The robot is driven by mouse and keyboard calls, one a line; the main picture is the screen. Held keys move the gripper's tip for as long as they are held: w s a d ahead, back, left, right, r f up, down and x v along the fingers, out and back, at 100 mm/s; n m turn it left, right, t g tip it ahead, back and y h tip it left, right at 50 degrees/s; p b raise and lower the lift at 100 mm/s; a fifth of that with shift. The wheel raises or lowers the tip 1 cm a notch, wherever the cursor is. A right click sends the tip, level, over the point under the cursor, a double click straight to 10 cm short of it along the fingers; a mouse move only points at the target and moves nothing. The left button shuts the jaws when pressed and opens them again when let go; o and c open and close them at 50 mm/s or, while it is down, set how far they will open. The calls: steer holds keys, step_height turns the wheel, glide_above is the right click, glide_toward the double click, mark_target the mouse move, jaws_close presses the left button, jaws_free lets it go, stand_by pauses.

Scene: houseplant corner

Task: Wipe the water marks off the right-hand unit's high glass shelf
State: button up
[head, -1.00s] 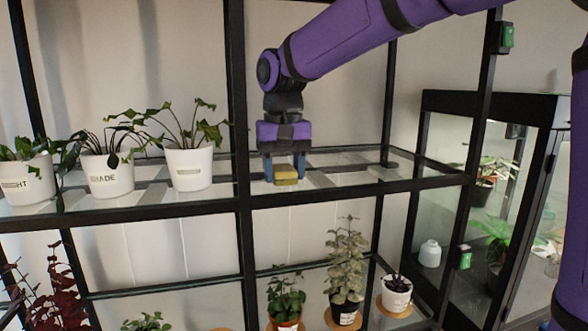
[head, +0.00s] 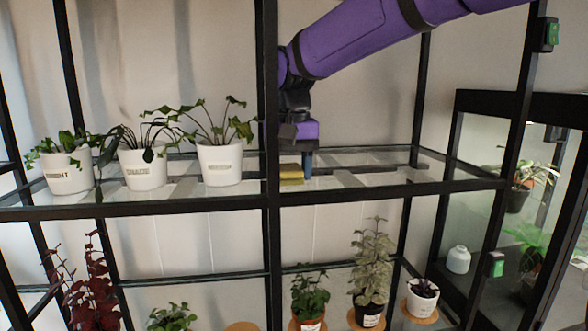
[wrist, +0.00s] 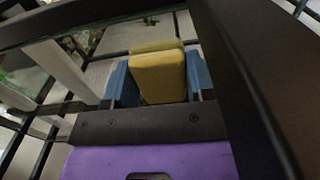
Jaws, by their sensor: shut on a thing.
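My gripper (head: 292,165) is shut on a yellow sponge (head: 291,172) at the high glass shelf of the right-hand unit. The sponge is low at the glass, just right of the black middle post, which hides part of my gripper. In the wrist view the sponge (wrist: 158,75) sits between two blue fingers. The high glass shelf (head: 400,178) is clear to the right of my gripper, with pale and dark streaks showing across it. I cannot tell which of these are water marks, shadows or bars. Whether the sponge presses on the glass is hard to tell.
The black middle post (head: 268,110) stands close at the left of my gripper. Three white potted plants, the nearest one (head: 219,165) included, stand left of it. More pots, such as a pale-leaved plant (head: 370,270), stand below. A glass cabinet (head: 480,130) is at the right.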

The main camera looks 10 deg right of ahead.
mark_target(362, 178)
steer(key=shift+d+r, duration=0.1)
steer(key=shift+d, duration=5.4)
steer(key=shift+d+f, duration=0.15)
steer(key=shift+d, duration=0.75)
steer(key=shift+d+f, duration=0.1)
steer(key=shift+d, duration=0.75)
steer(key=shift+r, duration=3.05)
steer(key=shift+r, duration=0.1)
